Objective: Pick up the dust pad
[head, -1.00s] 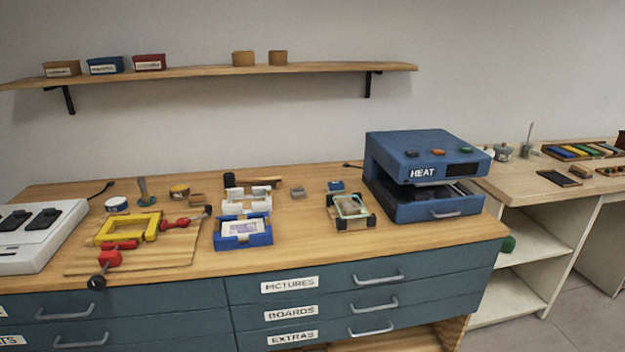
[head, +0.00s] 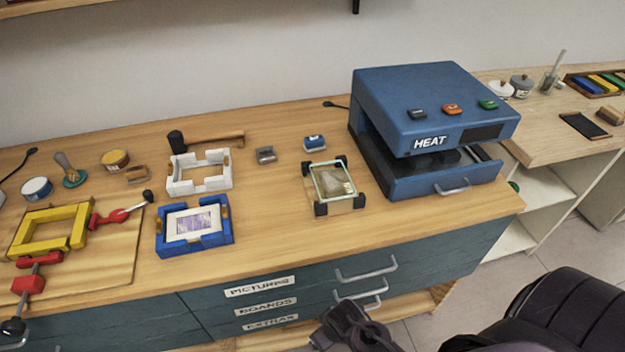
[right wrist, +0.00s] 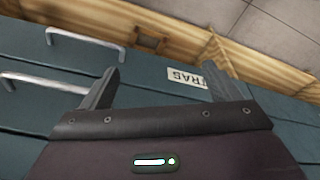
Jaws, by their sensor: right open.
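I cannot tell for sure which object is the dust pad. A small blue block with a pale label (head: 314,143) lies on the wooden bench behind the glass-topped frame. A small grey block (head: 265,155) lies to its left. My right gripper (right wrist: 160,85) is open and empty in the right wrist view, in front of the drawer fronts. In the head view my right gripper (head: 345,325) is low, below the bench's front edge and away from both blocks. My left gripper is not in view.
A blue heat press (head: 435,110) stands right of the blocks. The glass-topped frame (head: 333,182) with dark corners, a white frame (head: 199,171) and a blue frame (head: 195,225) lie nearer the front. A mallet (head: 205,139) lies behind. Drawer handles (head: 366,270) stick out below the bench.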

